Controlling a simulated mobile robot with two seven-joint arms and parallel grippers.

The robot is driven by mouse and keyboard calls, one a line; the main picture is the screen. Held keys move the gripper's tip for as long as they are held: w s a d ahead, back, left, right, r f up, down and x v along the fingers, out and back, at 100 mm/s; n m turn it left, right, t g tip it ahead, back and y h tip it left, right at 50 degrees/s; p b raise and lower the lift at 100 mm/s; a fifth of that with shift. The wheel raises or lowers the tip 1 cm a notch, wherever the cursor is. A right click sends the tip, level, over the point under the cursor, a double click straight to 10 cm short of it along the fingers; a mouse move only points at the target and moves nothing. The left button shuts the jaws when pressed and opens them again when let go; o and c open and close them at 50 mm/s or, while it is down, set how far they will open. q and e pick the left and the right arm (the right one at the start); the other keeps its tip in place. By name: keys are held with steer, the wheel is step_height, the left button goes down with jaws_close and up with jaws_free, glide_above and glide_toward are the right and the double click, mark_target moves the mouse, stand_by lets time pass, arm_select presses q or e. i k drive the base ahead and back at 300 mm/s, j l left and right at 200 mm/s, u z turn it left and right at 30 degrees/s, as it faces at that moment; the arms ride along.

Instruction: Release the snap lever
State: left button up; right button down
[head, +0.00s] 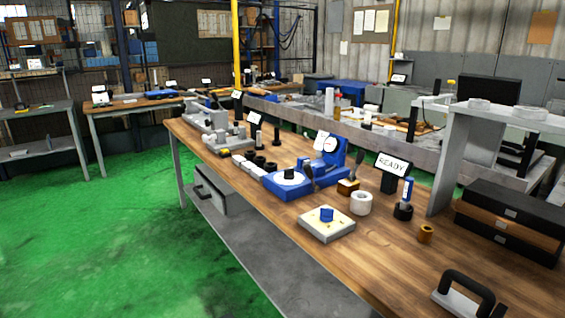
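A blue gauge fixture (291,188) with a white-faced round dial (330,145) stands on the wooden bench, around the middle of the view. Its base carries a round white plate with a dark cylinder (289,174) on it. A dark, slim upright piece (356,164) shows at the right of the dial; it may be the snap lever, but it is too small to tell for sure or to read its position. Neither of my grippers shows in the head view.
A "READY" sign (392,164), a white ring (361,203), a pale plate with a blue block (326,214) and a brass bushing (425,233) stand near the fixture. Dark drawers (510,220) and a black arched handle (467,286) are at right. Bare wood (385,255) lies in front.

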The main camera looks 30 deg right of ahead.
mark_target(308, 170)
steer(key=i, duration=1.05)
